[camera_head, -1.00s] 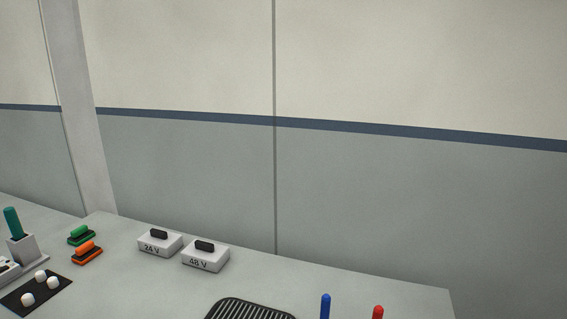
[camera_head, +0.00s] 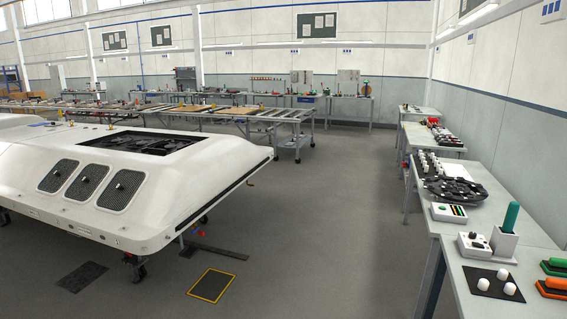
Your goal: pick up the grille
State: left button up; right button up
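The loose black ribbed grille that lay on the near bench earlier is outside the current head view. A large white housing (camera_head: 190,160) stands at the left on a wheeled frame. Its sloped side carries three dark mesh panels in a row: a left one (camera_head: 58,176), a middle one (camera_head: 86,184) and a right one (camera_head: 121,192). A dark opening (camera_head: 150,143) in its top shows parts inside. Neither of my grippers is in view.
A grey bench (camera_head: 452,245) runs along the right wall, with a teal-handled tool (camera_head: 511,216), a black mat (camera_head: 490,290) with white knobs, and green and orange handled blocks. A yellow-edged floor mat (camera_head: 211,285) lies between. Open floor (camera_head: 320,220) fills the middle; a roller conveyor stands behind.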

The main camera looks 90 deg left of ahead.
aim_at(83, 187)
jog(key=u, duration=4.05)
jog(key=i+j+u, duration=0.3)
jog(key=i, duration=0.15)
jog(key=i+u, duration=0.25)
jog(key=i, duration=0.2)
jog(key=i+u, duration=0.15)
jog(key=i, duration=1.7)
